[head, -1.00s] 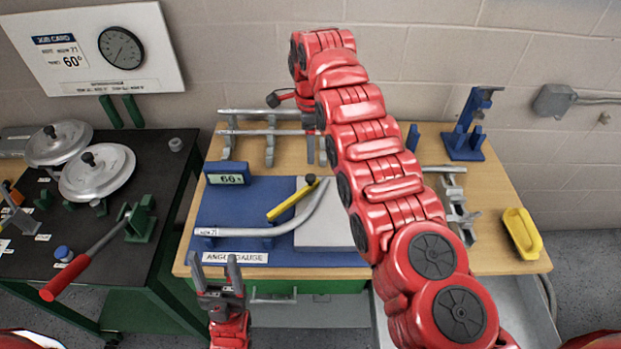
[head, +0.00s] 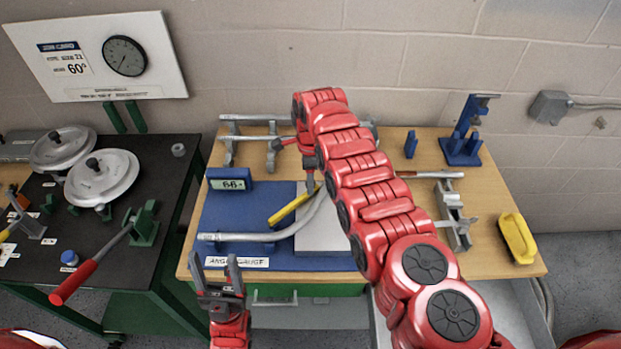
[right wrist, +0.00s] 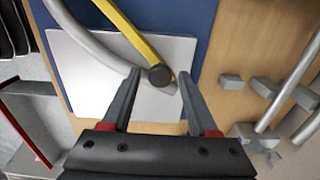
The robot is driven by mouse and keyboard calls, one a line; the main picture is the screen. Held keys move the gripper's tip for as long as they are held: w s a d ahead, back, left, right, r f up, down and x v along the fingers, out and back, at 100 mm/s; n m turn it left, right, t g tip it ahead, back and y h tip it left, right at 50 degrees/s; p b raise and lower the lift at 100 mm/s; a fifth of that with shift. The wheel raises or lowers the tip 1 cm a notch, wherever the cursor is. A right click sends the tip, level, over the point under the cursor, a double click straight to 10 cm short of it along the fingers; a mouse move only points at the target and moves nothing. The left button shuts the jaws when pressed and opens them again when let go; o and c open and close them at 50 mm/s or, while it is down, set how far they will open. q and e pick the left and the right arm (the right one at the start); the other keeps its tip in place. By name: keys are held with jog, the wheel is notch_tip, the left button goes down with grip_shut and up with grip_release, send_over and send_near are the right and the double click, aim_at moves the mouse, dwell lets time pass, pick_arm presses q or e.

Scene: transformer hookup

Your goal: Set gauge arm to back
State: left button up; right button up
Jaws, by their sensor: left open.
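The yellow gauge arm (head: 290,207) lies on the blue angle gauge board (head: 225,212), slanting up to the right. Its black knob (right wrist: 160,77) shows in the right wrist view, between the fingertips of my right gripper (right wrist: 159,84), which is open. I see a gap at the knob's sides; whether the jaws are low enough around it I cannot tell. In the head view my right gripper (head: 309,182) hides the knob end. A bent grey pipe (head: 245,237) lies on the board beside the arm. My left gripper (head: 217,275) is open and empty, in front of the board.
A small display (head: 231,184) stands at the board's back left. A grey plate (head: 315,235) lies under the arm's end. Pipes on racks (head: 250,138) stand behind. A blue stand (head: 462,145) and a yellow object (head: 518,238) are at the right.

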grip_shut()
dwell(1.2)
